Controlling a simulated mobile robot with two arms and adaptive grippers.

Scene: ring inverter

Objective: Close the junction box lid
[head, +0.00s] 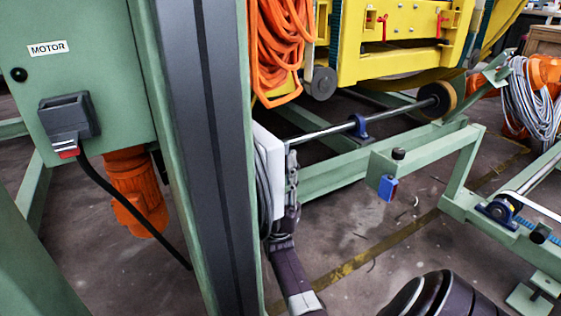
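A thin white panel (268,172), which may be the junction box lid, stands upright beside the grey-green post and is seen nearly edge-on. The post hides its left part, and I cannot tell whether a box lies behind it. A dark arm of mine rises from the bottom middle. It appears to be my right arm, and its grey gripper (292,170) is upright close along the panel's right edge. I cannot tell whether they touch or how far the fingers are apart. My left gripper is not in view.
The tall post (205,150) blocks the view at centre left. A green cabinet (75,70) marked MOTOR, with a dark connector and cable, is left of it. Orange cable (278,45) hangs above the panel. Green frame beams (340,172) lie behind; some floor (370,225) is clear.

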